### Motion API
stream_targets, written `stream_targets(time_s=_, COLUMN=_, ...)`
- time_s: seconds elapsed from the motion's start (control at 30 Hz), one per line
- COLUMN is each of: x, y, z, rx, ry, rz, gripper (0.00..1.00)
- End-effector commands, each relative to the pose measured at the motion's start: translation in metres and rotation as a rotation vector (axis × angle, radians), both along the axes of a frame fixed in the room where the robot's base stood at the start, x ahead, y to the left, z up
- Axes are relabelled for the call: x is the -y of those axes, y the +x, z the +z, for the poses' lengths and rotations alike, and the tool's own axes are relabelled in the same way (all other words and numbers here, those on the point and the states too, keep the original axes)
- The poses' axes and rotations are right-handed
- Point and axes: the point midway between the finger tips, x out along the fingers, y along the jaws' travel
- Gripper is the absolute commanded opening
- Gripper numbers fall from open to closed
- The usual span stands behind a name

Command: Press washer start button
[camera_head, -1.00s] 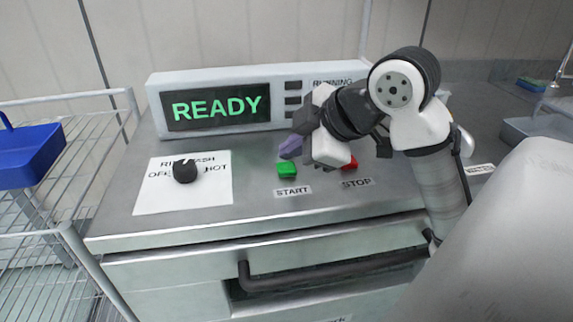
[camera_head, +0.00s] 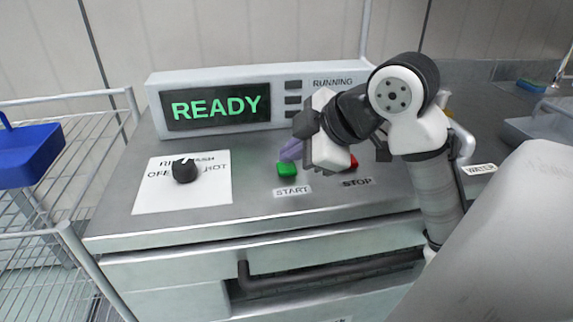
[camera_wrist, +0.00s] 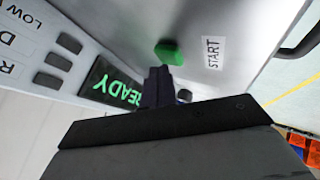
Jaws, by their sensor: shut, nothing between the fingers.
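The green start button (camera_head: 287,169) sits on the washer's steel top, above a label reading START (camera_head: 292,191). My gripper (camera_head: 291,152) is shut and empty, its purple fingertips just behind the button in the head view. In the wrist view the dark fingers (camera_wrist: 157,85) point at the green button (camera_wrist: 169,52), with their tips very close to it. I cannot tell whether they touch. The washer display (camera_head: 217,106) reads READY. The red stop button (camera_head: 353,161) is partly hidden by my gripper.
A black knob (camera_head: 184,171) stands on a white label sheet to the left. A wire rack with a blue bin (camera_head: 28,152) is at the far left. A dark handle bar (camera_head: 330,271) runs along the washer's front. A sink area lies at the right.

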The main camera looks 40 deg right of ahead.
Motion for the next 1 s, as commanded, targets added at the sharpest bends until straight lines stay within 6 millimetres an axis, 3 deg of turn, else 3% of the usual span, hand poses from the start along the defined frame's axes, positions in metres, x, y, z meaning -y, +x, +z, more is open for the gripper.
stream_targets(time_s=1.0, x=0.0000, y=0.0001, z=-0.0094, rx=-0.001, ry=0.000, rz=0.001, gripper=0.00)
